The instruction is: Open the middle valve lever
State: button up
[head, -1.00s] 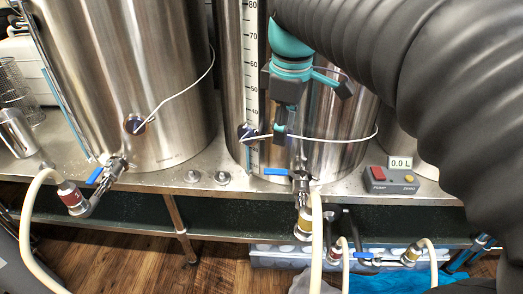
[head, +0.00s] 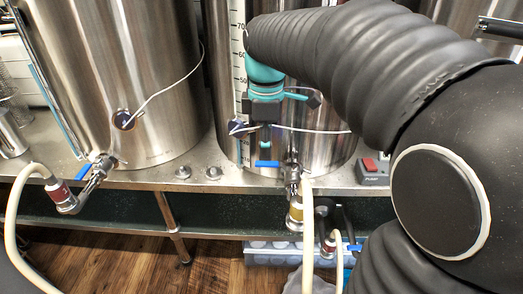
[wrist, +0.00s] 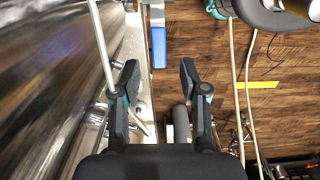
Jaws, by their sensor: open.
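The middle valve lever is a blue handle (head: 268,164) on the metal valve (head: 292,175) low on the front of the middle steel kettle (head: 325,155). In the wrist view the blue lever (wrist: 158,47) lies just beyond the fingertips, lined up with the gap between them. My gripper (head: 265,147) hangs in front of the middle kettle, just above the lever. In the wrist view my gripper (wrist: 159,75) is open, with nothing between the fingers. I cannot tell whether a finger touches anything. My arm hides part of the middle kettle.
The left kettle (head: 130,70) has its own valve with a blue lever (head: 82,170) and a hose. A pale hose (head: 308,235) hangs from the middle valve. A pump box (head: 372,172) stands right on the steel bench. A blue crate (head: 270,252) sits below.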

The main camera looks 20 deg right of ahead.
aim_at(265, 163)
jog(key=shift+f, duration=2)
grip_shut()
